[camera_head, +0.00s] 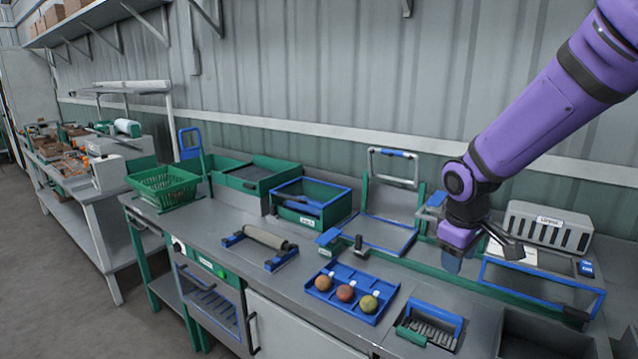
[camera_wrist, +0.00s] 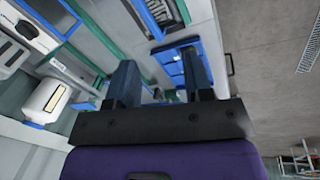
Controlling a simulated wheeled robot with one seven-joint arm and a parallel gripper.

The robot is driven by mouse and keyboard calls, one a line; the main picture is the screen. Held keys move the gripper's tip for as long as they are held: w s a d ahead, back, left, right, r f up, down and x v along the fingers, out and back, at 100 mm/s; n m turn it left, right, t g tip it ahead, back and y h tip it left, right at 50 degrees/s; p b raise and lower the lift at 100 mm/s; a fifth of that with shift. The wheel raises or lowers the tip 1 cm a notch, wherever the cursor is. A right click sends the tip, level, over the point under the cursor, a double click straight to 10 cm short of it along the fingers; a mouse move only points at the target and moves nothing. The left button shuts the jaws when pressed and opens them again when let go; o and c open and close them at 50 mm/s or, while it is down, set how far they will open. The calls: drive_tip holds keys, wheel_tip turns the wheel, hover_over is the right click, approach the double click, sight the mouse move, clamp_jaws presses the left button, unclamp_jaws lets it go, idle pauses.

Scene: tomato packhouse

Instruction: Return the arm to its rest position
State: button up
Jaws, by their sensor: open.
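My purple arm comes in from the upper right in the head view. My gripper (camera_head: 455,262) hangs over the right part of the workbench, above the green-edged rail. In the wrist view its two dark fingers (camera_wrist: 160,78) stand apart with nothing held between them. The exact height of the fingertips above the bench is hard to tell.
A blue tray (camera_head: 378,316) with three round fruits lies left of my gripper. A grey slotted box (camera_head: 548,228) and a blue frame (camera_head: 590,290) stand to the right. A blue-and-green stand (camera_head: 417,190) is behind. A green basket (camera_head: 165,185) is far left.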

drive_tip(key=s+d+r+m+t, duration=0.1)
drive_tip(key=s+r+m, duration=0.1)
drive_tip(key=s+r, duration=0.3)
drive_tip(key=s+r+m+t+y, duration=0.1)
drive_tip(key=s+r, duration=0.4)
drive_tip(key=s, duration=0.5)
drive_tip(key=s+d+r+m+t, duration=0.1)
drive_tip(key=s+r+m, duration=0.3)
drive_tip(key=s, duration=0.4)
drive_tip(key=shift+s+d+r+t, duration=0.25)
drive_tip(key=shift+d+r+t, duration=0.1)
drive_tip(key=shift+r, duration=0.45)
